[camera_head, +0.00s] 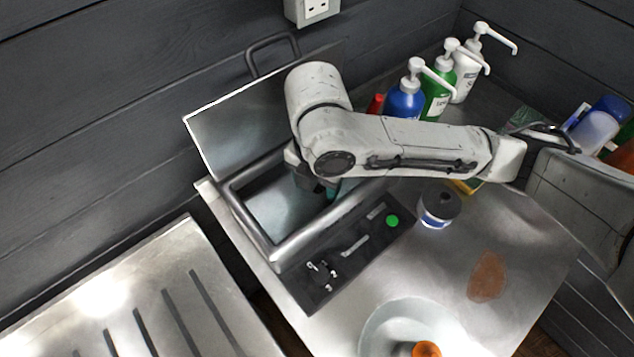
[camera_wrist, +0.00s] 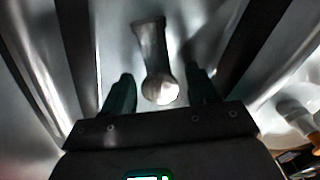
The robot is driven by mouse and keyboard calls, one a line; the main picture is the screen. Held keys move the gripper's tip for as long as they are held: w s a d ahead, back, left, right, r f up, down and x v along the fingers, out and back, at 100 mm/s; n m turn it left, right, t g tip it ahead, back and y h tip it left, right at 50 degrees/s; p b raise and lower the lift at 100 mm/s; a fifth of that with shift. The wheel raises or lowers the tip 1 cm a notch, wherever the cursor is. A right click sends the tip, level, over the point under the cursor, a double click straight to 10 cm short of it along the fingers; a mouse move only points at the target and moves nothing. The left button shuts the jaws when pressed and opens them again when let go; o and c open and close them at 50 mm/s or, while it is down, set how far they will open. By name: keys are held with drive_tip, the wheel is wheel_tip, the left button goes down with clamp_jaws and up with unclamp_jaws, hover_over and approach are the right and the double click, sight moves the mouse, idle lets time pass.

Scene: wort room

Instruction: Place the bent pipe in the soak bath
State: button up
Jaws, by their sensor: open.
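The soak bath (camera_head: 262,258) is a metal basin with its lid (camera_head: 245,112) raised, at left of centre in the head view. My gripper (camera_head: 325,190) is down at the bath's opening, partly hidden by my arm. In the wrist view my gripper (camera_wrist: 160,92) is open, its two dark green fingers apart. A grey metal pipe piece (camera_wrist: 153,58), apparently the bent pipe, lies between and beyond the fingertips, with a bright rounded near end. Pale metal surrounds it, seemingly the bath's inside. The pipe is not visible in the head view.
A control panel (camera_head: 330,285) with a green button (camera_head: 392,221) fronts the bath. A dark-topped jar (camera_head: 438,208), a brown patch (camera_head: 487,276) and a pale round dish (camera_head: 375,325) are on the counter. Pump bottles (camera_head: 405,100) stand behind. A ridged drainer (camera_head: 125,300) is at left.

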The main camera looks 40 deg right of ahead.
wheel_tip(320, 180, up, 12)
drive_tip(key=p, duration=0.1)
idle(0.5)
idle(1.2)
